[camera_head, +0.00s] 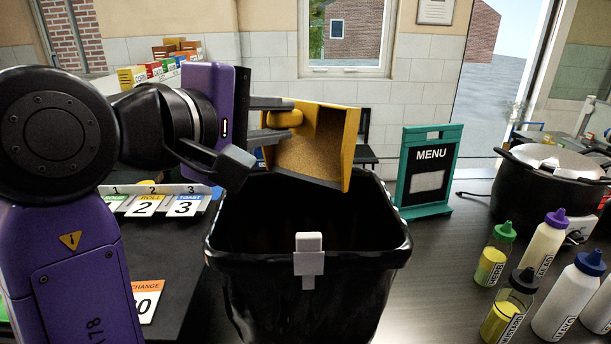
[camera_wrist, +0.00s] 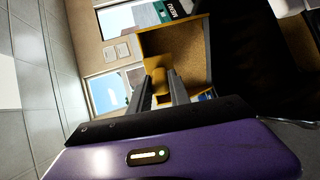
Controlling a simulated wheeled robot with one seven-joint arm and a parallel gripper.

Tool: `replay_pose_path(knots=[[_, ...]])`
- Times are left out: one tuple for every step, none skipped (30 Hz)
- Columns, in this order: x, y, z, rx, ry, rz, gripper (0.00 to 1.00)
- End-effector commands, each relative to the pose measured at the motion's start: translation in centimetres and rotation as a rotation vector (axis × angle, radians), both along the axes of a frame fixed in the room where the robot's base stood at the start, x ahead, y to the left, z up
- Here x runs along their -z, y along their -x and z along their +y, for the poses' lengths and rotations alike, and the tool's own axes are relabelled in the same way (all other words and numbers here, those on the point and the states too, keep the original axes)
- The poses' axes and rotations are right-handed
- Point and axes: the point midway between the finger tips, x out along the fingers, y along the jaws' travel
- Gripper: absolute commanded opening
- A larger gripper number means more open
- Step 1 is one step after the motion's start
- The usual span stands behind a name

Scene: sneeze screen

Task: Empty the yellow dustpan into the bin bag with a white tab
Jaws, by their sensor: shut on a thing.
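The yellow dustpan (camera_head: 304,147) is tilted on its side above the far rim of the bin bag in the head view. A layer of brown crumbs shows on its inner face. My gripper (camera_head: 277,127) is shut on the dustpan's handle, to the left of the pan. The wrist view also shows the dustpan (camera_wrist: 183,54) beyond my two fingers (camera_wrist: 160,92), with the handle between them. The black bin bag (camera_head: 305,262) stands open below, with a white tab (camera_head: 308,262) on its front rim. The inside of the bag is dark, so its contents are hidden.
A green-framed menu board (camera_head: 429,170) stands right of the bag. A black pot (camera_head: 552,190) and several sauce bottles (camera_head: 564,296) are at the right. Numbered cards (camera_head: 150,205) stand on the dark counter at the left, beside my arm.

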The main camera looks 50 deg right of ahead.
Motion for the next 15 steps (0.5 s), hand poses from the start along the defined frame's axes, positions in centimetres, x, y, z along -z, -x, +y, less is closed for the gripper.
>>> replay_pose_path(knots=[[0.0,0.0,0.0,0.000,0.001,0.000,0.00],[0.0,0.0,0.0,0.000,0.001,0.000,0.00],[0.0,0.0,0.0,0.000,0.000,0.000,0.00],[0.0,0.0,0.0,0.000,-0.001,0.000,0.00],[0.0,0.0,0.0,0.000,-0.005,-0.001,0.00],[0.0,0.0,0.0,0.000,-0.014,-0.001,0.00],[0.0,0.0,-0.1,0.002,-0.025,0.000,0.00],[0.0,0.0,-0.2,0.004,-0.038,0.000,0.00],[0.0,0.1,-0.4,0.008,-0.058,0.000,0.00],[0.0,0.2,-0.6,0.013,-0.073,0.002,0.00],[-0.1,0.4,-0.9,0.020,-0.089,0.001,0.00],[-0.3,0.5,-1.4,0.031,-0.110,0.002,0.00],[-0.5,0.5,-1.8,0.040,-0.127,0.002,0.00],[-0.7,0.5,-2.3,0.050,-0.143,0.003,0.00],[-0.9,0.6,-3.0,0.065,-0.166,0.002,0.00]])
